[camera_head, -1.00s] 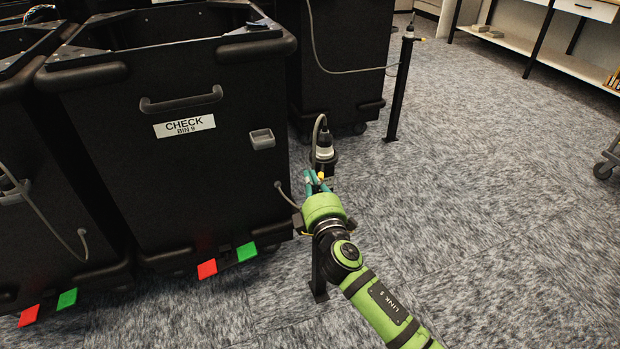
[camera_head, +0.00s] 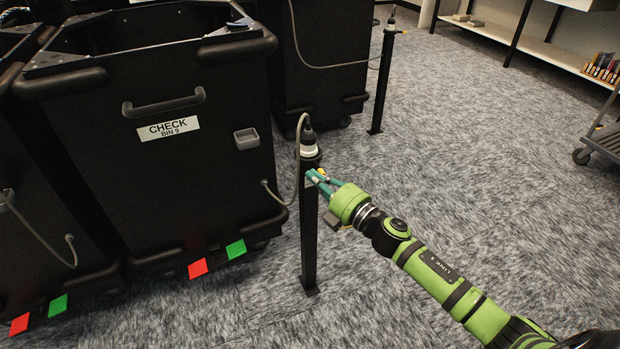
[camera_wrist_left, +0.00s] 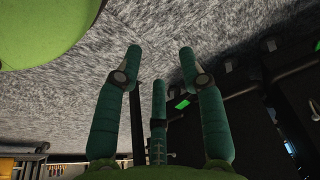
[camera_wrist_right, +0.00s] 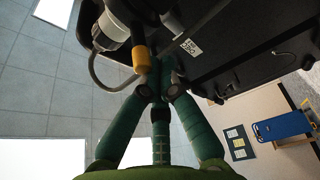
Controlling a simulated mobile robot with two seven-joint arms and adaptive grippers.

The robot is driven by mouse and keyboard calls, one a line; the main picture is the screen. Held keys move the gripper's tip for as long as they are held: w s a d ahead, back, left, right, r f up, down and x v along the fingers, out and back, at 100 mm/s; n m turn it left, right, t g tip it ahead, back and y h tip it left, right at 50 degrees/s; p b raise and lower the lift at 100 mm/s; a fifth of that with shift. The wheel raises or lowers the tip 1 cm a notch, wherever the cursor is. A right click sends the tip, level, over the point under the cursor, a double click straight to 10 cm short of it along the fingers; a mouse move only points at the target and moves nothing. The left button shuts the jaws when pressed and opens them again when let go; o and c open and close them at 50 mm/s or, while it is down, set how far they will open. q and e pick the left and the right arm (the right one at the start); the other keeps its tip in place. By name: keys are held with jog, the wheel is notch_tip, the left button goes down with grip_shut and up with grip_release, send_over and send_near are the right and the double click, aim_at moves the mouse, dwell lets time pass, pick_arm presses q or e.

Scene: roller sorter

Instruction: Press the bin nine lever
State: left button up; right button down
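The black bin nine (camera_head: 80,150) stands at the left of the head view, with a CHECK BIN 9 label (camera_head: 168,131). Just right of it is a black post (camera_head: 309,240) with a white-and-black cabled fitting (camera_head: 308,145) on top. A small yellow-tipped part, possibly the lever, shows as a yellow cylinder (camera_wrist_right: 141,60) in the right wrist view. My right gripper (camera_head: 313,178) has its fingertips together just below the fitting, close by the yellow part; contact cannot be told. My left gripper (camera_wrist_left: 160,52) is open and empty, seen only in its wrist view.
Red (camera_head: 198,268) and green (camera_head: 236,249) tabs stick out at bin nine's base. Another black bin (camera_head: 325,70) and a second post (camera_head: 382,80) stand behind. A grey cart (camera_head: 605,140) is at the right edge. Carpet to the right is clear.

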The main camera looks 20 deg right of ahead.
pick_arm(q)
jog(key=shift+r, duration=0.5)
pick_arm(e)
jog(key=shift+w+d+n+g+y, duration=0.15)
jog(key=shift+d+n+g+y, duration=0.4)
jog(key=shift+d, duration=0.7)
jog(key=shift+w+d+n+g+y, duration=0.15)
jog(key=shift+d+n+y, duration=0.2)
jog(key=shift+d+y, duration=0.65)
pick_arm(q)
jog(key=shift+s, duration=0.1)
pick_arm(e)
jog(key=shift+d+r+h, duration=0.1)
jog(key=shift+d+h, duration=0.15)
jog(key=shift+d, duration=0.2)
pick_arm(q)
jog(key=shift+a, duration=0.1)
